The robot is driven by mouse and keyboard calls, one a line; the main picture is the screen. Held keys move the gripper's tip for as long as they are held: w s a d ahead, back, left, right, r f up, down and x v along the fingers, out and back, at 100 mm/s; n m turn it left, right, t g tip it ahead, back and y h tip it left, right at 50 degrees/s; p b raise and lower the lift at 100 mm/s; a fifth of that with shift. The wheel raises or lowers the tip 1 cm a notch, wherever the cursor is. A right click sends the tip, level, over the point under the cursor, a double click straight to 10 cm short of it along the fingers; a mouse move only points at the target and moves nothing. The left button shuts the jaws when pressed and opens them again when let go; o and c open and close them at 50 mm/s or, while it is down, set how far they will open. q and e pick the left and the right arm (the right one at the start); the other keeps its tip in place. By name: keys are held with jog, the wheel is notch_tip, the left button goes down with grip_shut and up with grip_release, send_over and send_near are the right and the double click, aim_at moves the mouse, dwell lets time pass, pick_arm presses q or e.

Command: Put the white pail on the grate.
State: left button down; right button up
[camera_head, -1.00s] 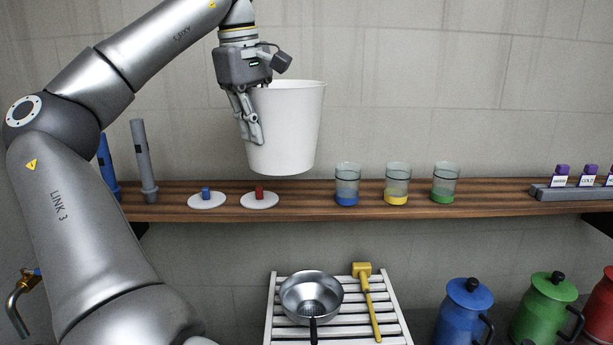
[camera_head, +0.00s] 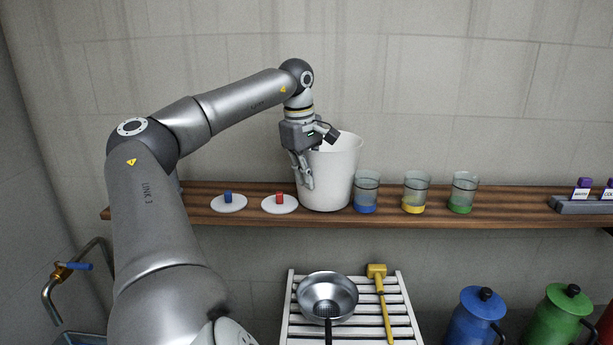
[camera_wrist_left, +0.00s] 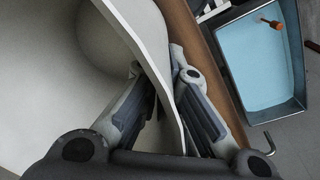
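The white pail (camera_head: 338,172) is upright in the head view, in front of or over the shelf, right of the red-knobbed disc. I cannot tell whether its base touches the shelf. My left gripper (camera_head: 305,182) is shut on the pail's left wall. In the left wrist view the wall of the pail (camera_wrist_left: 140,35) runs between the two fingers of the left gripper (camera_wrist_left: 165,95). The grate (camera_head: 403,310), a white slatted rack, stands low in front of the wall. My right gripper is not in view.
The wooden shelf (camera_head: 510,212) holds several glasses and discs. Blue (camera_head: 475,318) and green (camera_head: 556,315) cans stand right of the grate. A blue basin (camera_wrist_left: 262,62) shows in the left wrist view.

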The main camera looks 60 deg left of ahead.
pick_arm(q)
jog(key=shift+f, duration=0.15)
jog(key=c, duration=2.1)
grip_release()
jog(key=shift+d, duration=0.1)
jog(key=o, duration=0.5)
jog(key=shift+c, duration=0.2)
jog(key=s+d+r+g+y+b, duration=0.1)
jog(key=d+r+y, duration=0.1)
jog(key=r, duration=0.5)
jog(key=d+r+g+y, duration=0.1)
jog(key=d+r+y, duration=0.1)
jog(key=r, duration=0.6)
jog(key=shift+p+x, duration=0.85)
jog(key=shift+x, duration=4.5)
